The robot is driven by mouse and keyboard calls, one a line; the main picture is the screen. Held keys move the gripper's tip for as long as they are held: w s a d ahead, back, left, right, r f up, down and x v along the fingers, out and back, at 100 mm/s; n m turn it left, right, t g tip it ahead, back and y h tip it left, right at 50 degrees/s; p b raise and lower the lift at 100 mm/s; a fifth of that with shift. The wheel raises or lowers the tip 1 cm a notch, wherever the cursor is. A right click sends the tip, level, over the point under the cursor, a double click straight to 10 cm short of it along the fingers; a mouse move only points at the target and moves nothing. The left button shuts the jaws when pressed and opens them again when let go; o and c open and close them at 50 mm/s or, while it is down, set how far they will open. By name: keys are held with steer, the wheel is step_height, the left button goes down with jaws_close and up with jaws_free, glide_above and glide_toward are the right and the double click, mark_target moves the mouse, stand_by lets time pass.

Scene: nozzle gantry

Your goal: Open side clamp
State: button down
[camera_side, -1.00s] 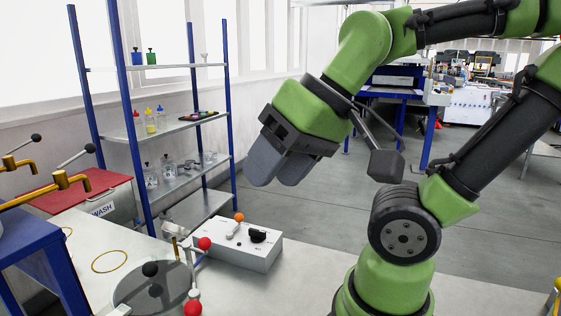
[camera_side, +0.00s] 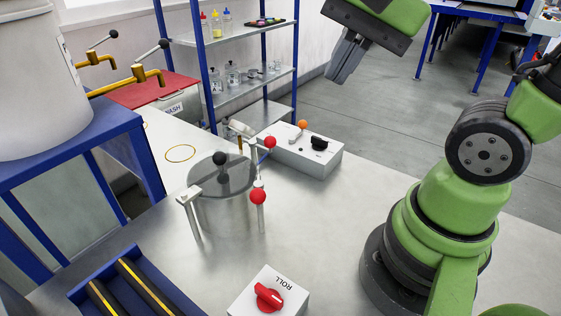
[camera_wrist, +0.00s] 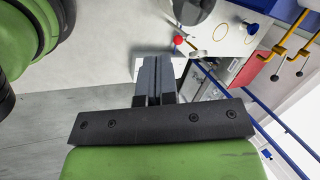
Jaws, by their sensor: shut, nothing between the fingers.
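A metal pot (camera_side: 224,212) with a grey lid and a black knob (camera_side: 219,158) stands on the table. White clamp parts sit around its rim. The left one (camera_side: 188,205) shows no red ball. Two red ball handles, a far one (camera_side: 269,142) and a near one (camera_side: 257,196), stand at its right side; I cannot tell which belongs to the side clamp. My gripper (camera_side: 340,66) is shut and empty, high above and beyond the pot, touching nothing. In the wrist view its fingers (camera_wrist: 154,70) lie together, with a red ball (camera_wrist: 178,41) beyond them.
A white box (camera_side: 300,157) with orange and black knobs stands behind the pot. A ROLL box (camera_side: 258,306) with a red knob and a blue tray (camera_side: 90,290) of rollers are in front. Shelves (camera_side: 225,92) stand behind. Open table lies right of the pot.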

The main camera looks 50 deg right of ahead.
steer(key=w+d+f+m+g+y, duration=0.2)
steer(key=w+f+m+g, duration=0.2)
steer(key=m, duration=0.9)
steer(key=m+g+y, duration=0.3)
steer(key=m, duration=1.2)
glide_toward(258, 185)
steer(key=s+a+f, duration=0.4)
steer(key=s+a, duration=0.1)
steer(key=shift+s+a+f, duration=0.15)
steer(key=shift+f, duration=0.05)
steer(key=shift+a+m+t+y, duration=0.1)
steer(key=shift+m+t+y, duration=0.2)
steer(key=shift+m+t, duration=0.35)
